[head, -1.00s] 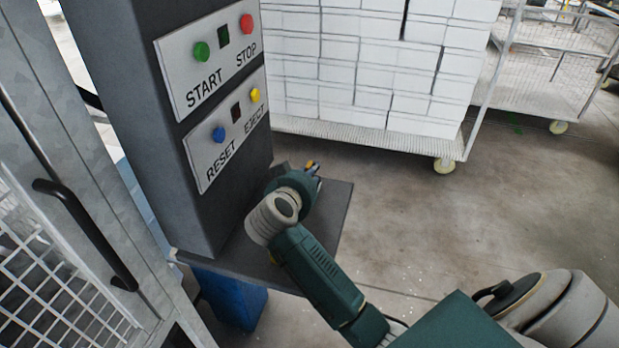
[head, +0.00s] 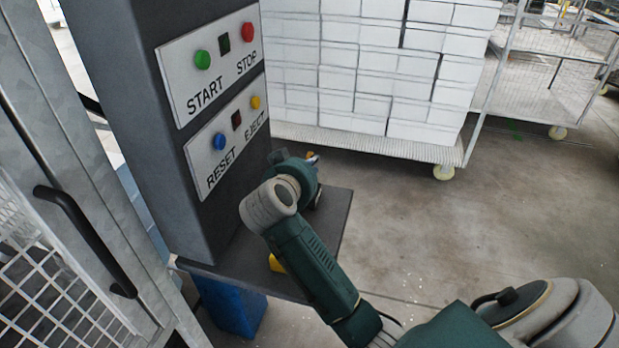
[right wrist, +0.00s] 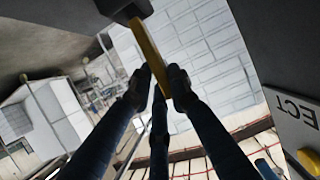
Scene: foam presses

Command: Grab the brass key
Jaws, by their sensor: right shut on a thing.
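My right gripper (right wrist: 158,86) is shut on the brass key (right wrist: 149,52), a flat yellow bar that stands up between the dark fingertips in the right wrist view. A dark block shows at the bar's upper end; I cannot tell whether it is part of the key. In the head view my right gripper (head: 312,163) is mostly hidden behind its own wrist, above the far side of the grey shelf (head: 328,222). Only a small orange-yellow bit shows at its tips. My left gripper is in no view.
The dark console with its START/STOP panel (head: 208,66) and RESET/EJECT panel (head: 227,143) stands left of my right arm. A yellow object (head: 277,264) sits on the shelf, partly behind the arm. A cart of white boxes (head: 365,70) stands behind. Floor at right is clear.

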